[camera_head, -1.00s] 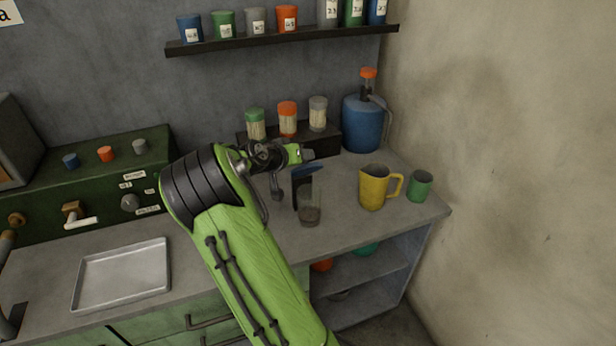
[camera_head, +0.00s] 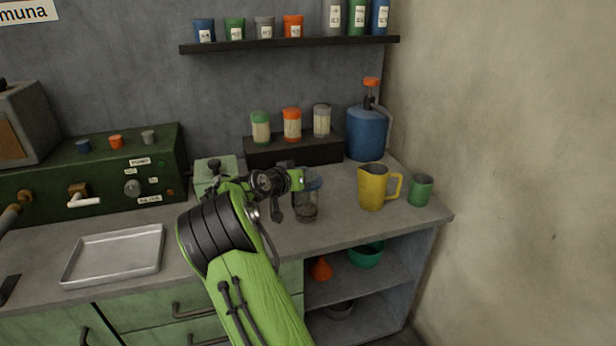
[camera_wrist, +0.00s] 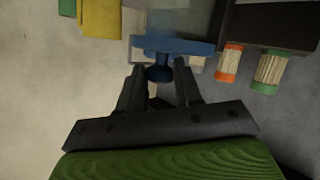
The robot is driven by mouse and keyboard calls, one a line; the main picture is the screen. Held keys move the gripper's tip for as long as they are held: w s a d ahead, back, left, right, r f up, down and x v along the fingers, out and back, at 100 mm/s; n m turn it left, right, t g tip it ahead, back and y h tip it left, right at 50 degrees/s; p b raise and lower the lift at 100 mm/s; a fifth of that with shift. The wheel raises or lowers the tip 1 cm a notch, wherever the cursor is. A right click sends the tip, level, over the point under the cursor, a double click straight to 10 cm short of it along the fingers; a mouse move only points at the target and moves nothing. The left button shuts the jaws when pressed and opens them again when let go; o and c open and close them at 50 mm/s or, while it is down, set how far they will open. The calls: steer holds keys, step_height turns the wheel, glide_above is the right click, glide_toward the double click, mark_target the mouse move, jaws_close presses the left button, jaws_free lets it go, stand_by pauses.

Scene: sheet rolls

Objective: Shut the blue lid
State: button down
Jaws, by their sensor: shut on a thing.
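The blue lid (camera_head: 315,181) is at the top of a clear glass jar (camera_head: 306,210) on the counter in the head view. My gripper (camera_head: 301,180) reaches it from the left and partly hides it. In the wrist view the lid (camera_wrist: 180,46) shows nearly edge-on, with its blue knob pointing towards me. My gripper (camera_wrist: 160,78) is shut on that knob. The lid looks tilted over the jar; I cannot tell whether it touches the rim all round.
A yellow jug (camera_head: 372,188) and a green cup (camera_head: 420,189) stand right of the jar. A dark stand (camera_head: 293,152) with several capped containers and a blue canister (camera_head: 366,134) are behind. A metal tray (camera_head: 114,256) lies at the left.

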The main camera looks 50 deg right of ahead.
steer(key=shift+s+a+f, duration=0.1)
steer(key=shift+s+f, duration=0.1)
steer(key=shift+f, duration=0.5)
steer(key=shift+a+f, duration=0.1)
steer(key=shift+f, duration=0.1)
steer(key=c, duration=0.8)
jaws_free()
steer(key=shift+s, duration=0.1)
steer(key=r+p+v, duration=0.1)
steer(key=p+v, duration=0.1)
steer(key=v, duration=1.4)
steer(key=shift+d, duration=0.2)
